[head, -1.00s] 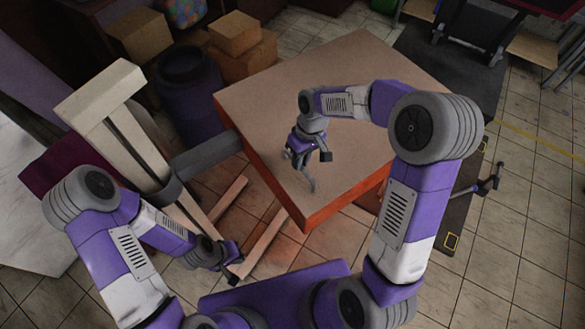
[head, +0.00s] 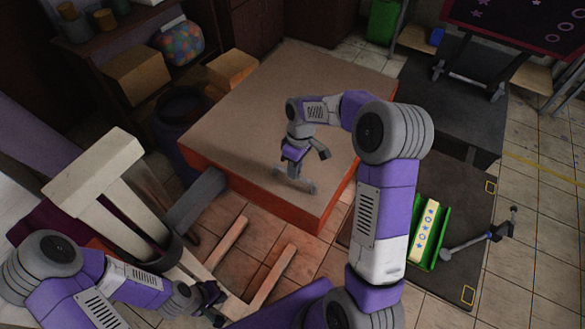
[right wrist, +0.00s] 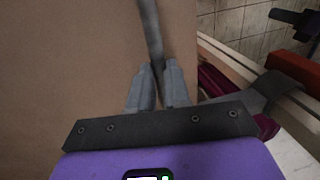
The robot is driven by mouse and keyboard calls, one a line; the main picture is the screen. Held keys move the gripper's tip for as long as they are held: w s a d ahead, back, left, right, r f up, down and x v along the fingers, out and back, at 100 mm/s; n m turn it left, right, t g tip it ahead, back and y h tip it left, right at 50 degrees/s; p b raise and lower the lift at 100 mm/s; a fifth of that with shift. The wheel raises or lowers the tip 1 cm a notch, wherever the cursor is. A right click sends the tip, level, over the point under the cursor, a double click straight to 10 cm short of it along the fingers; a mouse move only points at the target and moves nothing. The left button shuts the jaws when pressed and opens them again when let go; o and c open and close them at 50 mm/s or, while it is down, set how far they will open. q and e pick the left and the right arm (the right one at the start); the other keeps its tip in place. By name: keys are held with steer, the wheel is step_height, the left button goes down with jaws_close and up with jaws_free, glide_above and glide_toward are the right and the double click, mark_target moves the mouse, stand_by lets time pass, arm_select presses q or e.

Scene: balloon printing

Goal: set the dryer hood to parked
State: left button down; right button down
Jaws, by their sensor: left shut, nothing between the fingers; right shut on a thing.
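The dryer hood is a large flat box (head: 265,110) with a brown top and orange sides, in the middle of the head view. A grey bar (head: 196,200) joins it to a pale post stand (head: 122,195) at left. A grey handle (head: 300,184) stands on its top. My right gripper (head: 296,168) is shut on this handle; the right wrist view shows the handle bar (right wrist: 150,30) between the fingers (right wrist: 158,82). My left gripper (head: 214,299) is shut and empty, low near the stand's wooden feet.
A green tray (head: 443,262) with a pale star-patterned block (head: 428,228) lies on a dark mat right of the hood. A jointed lamp-like arm (head: 485,238) is beside it. A dark drum (head: 180,112) and cardboard boxes (head: 137,75) are close to the hood's left side.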

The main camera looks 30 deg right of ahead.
steer(key=shift+w+r, duration=0.1)
steer(key=shift+w, duration=0.15)
steer(key=c, duration=1.4)
jaws_free()
steer(key=o, duration=0.3)
steer(key=shift+w+d, duration=0.1)
steer(key=shift+w, duration=0.15)
steer(key=shift+s, duration=0.1)
steer(key=s+v, duration=0.1)
steer(key=v, duration=0.6)
steer(key=shift+w+r, duration=0.25)
steer(key=shift+w, duration=0.25)
